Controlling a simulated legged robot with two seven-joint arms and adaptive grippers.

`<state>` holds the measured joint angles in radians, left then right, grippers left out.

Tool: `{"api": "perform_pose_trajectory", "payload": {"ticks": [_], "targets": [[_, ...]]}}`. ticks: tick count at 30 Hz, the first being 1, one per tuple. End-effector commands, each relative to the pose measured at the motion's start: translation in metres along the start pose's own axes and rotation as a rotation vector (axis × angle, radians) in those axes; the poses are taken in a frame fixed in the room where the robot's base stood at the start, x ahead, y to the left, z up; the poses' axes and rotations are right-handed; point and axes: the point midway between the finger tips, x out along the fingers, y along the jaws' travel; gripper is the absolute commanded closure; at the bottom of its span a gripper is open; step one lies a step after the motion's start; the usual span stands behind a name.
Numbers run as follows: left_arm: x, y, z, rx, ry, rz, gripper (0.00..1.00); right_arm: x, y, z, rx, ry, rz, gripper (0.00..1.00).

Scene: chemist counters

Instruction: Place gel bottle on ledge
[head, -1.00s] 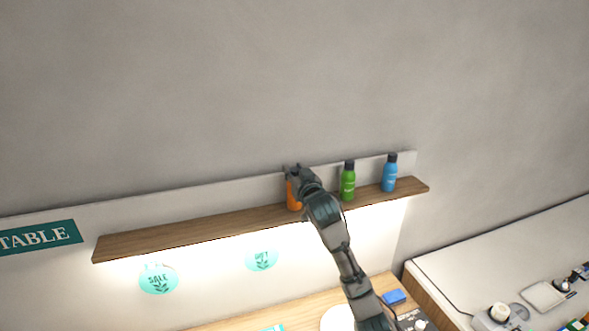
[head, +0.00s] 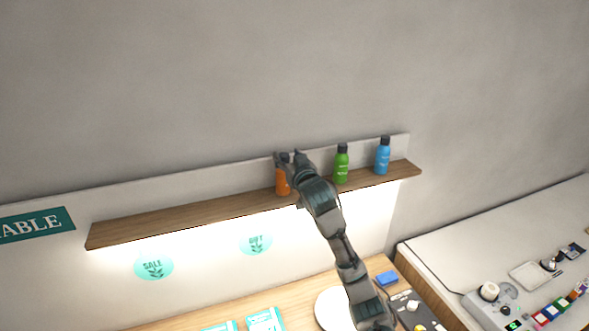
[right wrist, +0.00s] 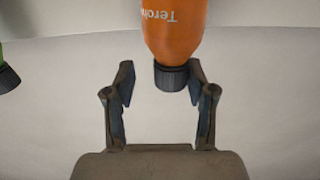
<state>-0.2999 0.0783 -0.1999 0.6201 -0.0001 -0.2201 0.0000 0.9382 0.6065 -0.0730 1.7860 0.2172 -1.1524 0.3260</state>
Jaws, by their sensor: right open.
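An orange gel bottle (head: 283,183) with a dark cap stands upright on the wooden ledge (head: 180,217), partly hidden by my right gripper. In the right wrist view the orange bottle (right wrist: 175,25) shows upside down, with its cap between the fingertips, closer to the right finger. My right gripper (head: 288,158) is open around the cap; in the right wrist view the gripper (right wrist: 160,85) has a gap on the left of the cap. A green bottle (head: 341,165) and a blue bottle (head: 383,157) stand on the ledge to the right. My left gripper is not in view.
The ledge is bare left of the orange bottle. Below it is a wooden counter (head: 290,292) with a white round plate (head: 332,308), a blue block (head: 387,279) and light boxes (head: 264,321). A white counter (head: 480,250) with devices is at right.

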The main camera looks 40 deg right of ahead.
Motion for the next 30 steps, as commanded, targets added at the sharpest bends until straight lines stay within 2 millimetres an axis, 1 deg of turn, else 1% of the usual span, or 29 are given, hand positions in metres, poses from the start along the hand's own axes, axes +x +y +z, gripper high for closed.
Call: {"api": "perform_pose_trajectory", "payload": {"ticks": [1,6,9,12,15,18,30], "targets": [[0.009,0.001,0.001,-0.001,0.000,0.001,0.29,-0.011,-0.001,0.004,-0.002,0.004,-0.001,0.45],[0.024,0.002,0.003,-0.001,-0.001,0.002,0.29,-0.051,-0.003,0.004,-0.003,0.005,-0.002,0.45],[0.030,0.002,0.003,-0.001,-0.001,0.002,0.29,-0.072,-0.002,0.003,-0.002,0.004,-0.002,0.45],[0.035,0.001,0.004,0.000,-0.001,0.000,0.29,-0.087,-0.001,0.003,0.000,0.003,-0.002,0.45],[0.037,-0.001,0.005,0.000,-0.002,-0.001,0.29,-0.097,0.001,0.003,0.000,0.001,0.000,0.45],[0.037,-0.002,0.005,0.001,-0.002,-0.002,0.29,-0.102,0.001,0.002,0.000,0.000,-0.001,0.45],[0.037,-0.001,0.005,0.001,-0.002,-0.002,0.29,-0.103,0.000,0.001,0.000,0.000,-0.001,0.45]]}}
